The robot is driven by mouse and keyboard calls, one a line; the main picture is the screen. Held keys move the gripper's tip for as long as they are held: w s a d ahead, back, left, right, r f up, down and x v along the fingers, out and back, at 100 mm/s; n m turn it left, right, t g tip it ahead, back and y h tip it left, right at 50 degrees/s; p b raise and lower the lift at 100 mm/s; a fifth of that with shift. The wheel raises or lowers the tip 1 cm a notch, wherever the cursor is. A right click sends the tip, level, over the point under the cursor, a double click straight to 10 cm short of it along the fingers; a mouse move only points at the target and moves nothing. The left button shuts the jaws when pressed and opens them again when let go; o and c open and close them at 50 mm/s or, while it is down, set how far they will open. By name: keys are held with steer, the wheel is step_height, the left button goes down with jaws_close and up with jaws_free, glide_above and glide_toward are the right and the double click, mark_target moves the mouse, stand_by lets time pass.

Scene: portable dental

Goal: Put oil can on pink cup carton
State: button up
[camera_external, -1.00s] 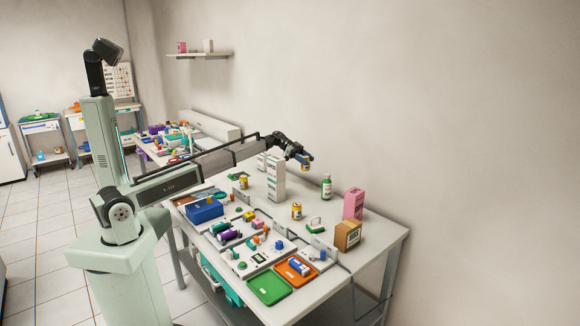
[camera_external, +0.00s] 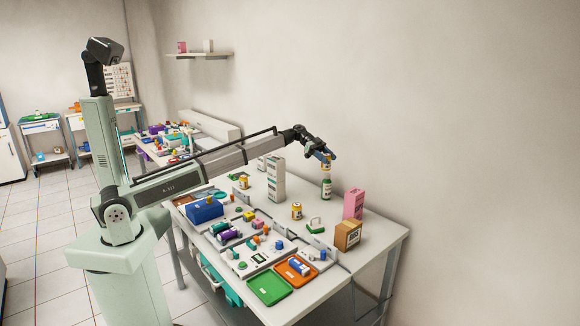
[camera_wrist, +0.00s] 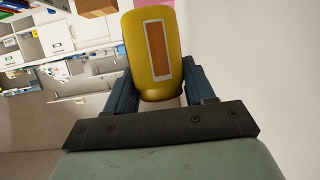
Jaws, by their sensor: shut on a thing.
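My gripper (camera_external: 325,155) is shut on a yellow can, taken as the oil can, with an orange-brown label; the can (camera_wrist: 155,50) fills the middle of the wrist view between the fingers. In the external view the can (camera_external: 327,163) hangs above the table, in line with the top of a white bottle (camera_external: 326,188); whether they touch I cannot tell. The pink cup carton (camera_external: 353,204) stands upright on the table, right of and below my gripper. In the wrist view a bit of pink (camera_wrist: 160,3) shows behind the can.
A brown box (camera_external: 348,235) stands just in front of the pink carton. Green (camera_external: 268,288) and orange (camera_external: 296,270) trays lie at the table's front.

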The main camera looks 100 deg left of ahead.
steer(key=w+d+r+m+g+h, duration=0.1)
steer(key=w+d+r+m+h, duration=0.15)
steer(key=w+d, duration=0.75)
glide_above(355, 191)
steer(key=shift+g+y, duration=0.35)
steer(key=shift+g, duration=0.05)
steer(key=shift+w+d+f, duration=0.1)
steer(key=shift+f, duration=1.75)
steer(key=shift+d+f, duration=0.1)
steer(key=shift+f, duration=1.7)
steer(key=shift+f, duration=0.1)
steer(key=o, duration=1.1)
steer(key=v, duration=1.2)
